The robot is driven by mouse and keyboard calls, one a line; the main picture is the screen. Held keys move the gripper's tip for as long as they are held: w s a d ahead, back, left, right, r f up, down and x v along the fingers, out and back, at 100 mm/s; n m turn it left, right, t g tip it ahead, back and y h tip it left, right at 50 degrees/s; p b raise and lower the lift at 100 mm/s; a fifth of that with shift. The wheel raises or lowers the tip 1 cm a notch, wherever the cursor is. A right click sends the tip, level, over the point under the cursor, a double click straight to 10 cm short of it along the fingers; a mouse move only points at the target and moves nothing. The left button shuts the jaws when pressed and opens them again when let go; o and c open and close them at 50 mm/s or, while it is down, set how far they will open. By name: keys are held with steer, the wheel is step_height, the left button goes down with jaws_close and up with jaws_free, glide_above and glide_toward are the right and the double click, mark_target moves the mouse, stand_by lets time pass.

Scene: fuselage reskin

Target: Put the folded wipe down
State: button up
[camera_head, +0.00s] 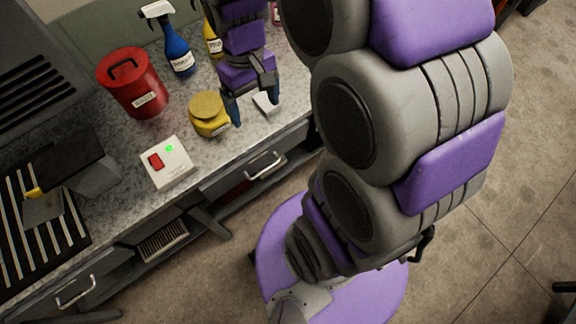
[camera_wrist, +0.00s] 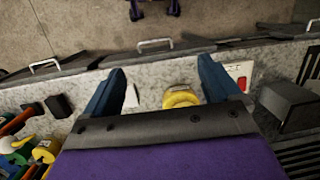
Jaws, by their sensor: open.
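A small white item, which looks like the folded wipe (camera_head: 266,102), lies on the counter near its front edge. It is partly hidden by a finger in the head view. It also shows as a white patch in the wrist view (camera_wrist: 131,97), beside one finger.
A yellow jar (camera_head: 208,117) stands close to the left finger. A red waste can (camera_head: 136,88), a blue spray bottle (camera_head: 178,53) and a white switch box (camera_head: 167,164) are on the counter (camera_head: 108,196). Drawer handles (camera_head: 266,166) stick out below the front edge.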

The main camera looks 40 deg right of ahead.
steer(key=s+a, duration=0.2)
steer(key=s, duration=1.4)
steer(key=shift+s+a+f+m+h, duration=0.15)
steer(key=shift+a+f+m+h, duration=0.05)
steer(key=shift+m+h, duration=0.2)
steer(key=shift+d, duration=0.2)
steer(key=shift+d, duration=0.1)
